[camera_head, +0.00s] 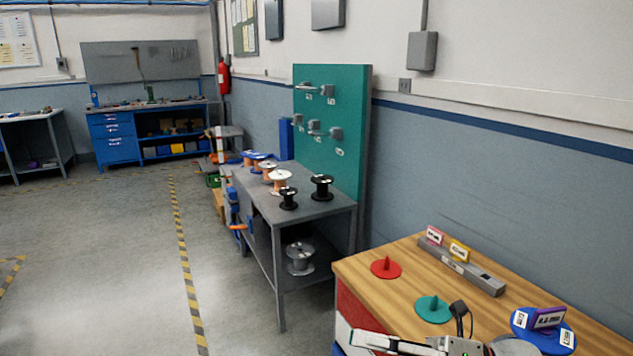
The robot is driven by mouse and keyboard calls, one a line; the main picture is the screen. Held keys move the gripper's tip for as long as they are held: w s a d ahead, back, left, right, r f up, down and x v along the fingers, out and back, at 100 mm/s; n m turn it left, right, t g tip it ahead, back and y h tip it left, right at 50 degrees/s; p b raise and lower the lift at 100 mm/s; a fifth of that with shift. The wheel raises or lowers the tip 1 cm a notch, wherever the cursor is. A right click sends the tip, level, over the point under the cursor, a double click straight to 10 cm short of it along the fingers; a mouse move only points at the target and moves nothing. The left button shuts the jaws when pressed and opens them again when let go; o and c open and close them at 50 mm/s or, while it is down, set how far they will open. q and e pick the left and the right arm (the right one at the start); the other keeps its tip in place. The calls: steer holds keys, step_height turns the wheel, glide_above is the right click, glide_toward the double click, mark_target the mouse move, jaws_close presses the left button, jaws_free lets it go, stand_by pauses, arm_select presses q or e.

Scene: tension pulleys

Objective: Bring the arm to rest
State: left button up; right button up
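My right gripper (364,340) shows at the bottom edge of the head view, over the near left part of the wooden-topped table (400,262). Its fingers point left and it is partly cut off by the frame edge. I see no object at the visible fingertip. I cannot tell whether the fingers are open or shut. My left gripper is not in view.
The table carries a red disc (386,268), a green disc (433,309), a blue disc (530,333) and a grey bar (462,267). A grey bench (318,207) with several spools stands beyond, by a green pulley board (328,150). Floor at left is clear.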

steer(key=w+d+f+m+t+h, duration=0.1)
steer(key=d+f+m+t+h, duration=0.35)
steer(key=m, duration=0.85)
steer(key=w+d+f+m+t+h, duration=0.1)
steer(key=w+f+m+t+h, duration=0.1)
steer(key=f+m+t+h, duration=0.55)
steer(key=s+d+f+m+g+h, duration=0.2)
steer(key=s+f+m, duration=0.5)
steer(key=f, duration=0.5)
steer(key=s+d+f+m+g+h, duration=0.2)
steer(key=s+d+f+m, duration=0.2)
steer(key=s+f+m, duration=0.4)
step_height(320, 180, down, 4)
steer(key=shift+s+m+g+h, duration=0.2)
steer(key=shift+m+g+h, duration=0.2)
steer(key=shift+m, duration=0.75)
